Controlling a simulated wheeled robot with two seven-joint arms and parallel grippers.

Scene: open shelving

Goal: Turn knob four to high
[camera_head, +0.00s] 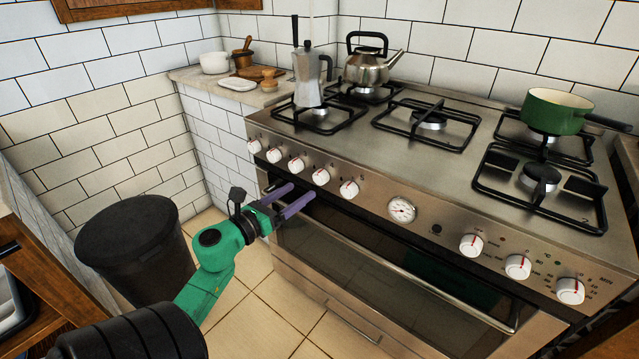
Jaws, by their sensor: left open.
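A row of white knobs with red marks runs along the steel front panel of the stove (435,228). Counted from the left, the fourth knob (321,176) is just above and right of my left fingertips, with its red mark near upright. The third knob (296,165) and fifth knob (349,189) sit on either side of it. My left gripper (302,191) has purple fingers spread apart with nothing between them. It is in front of the panel, near the oven handle; whether it touches anything is unclear. My right gripper is out of view.
A round dial (402,209) and several more knobs are farther right. The oven handle (420,275) crosses below the panel. A moka pot (311,79), a kettle (367,68) and a green pan (555,112) stand on the burners. A black bin (135,245) is at left.

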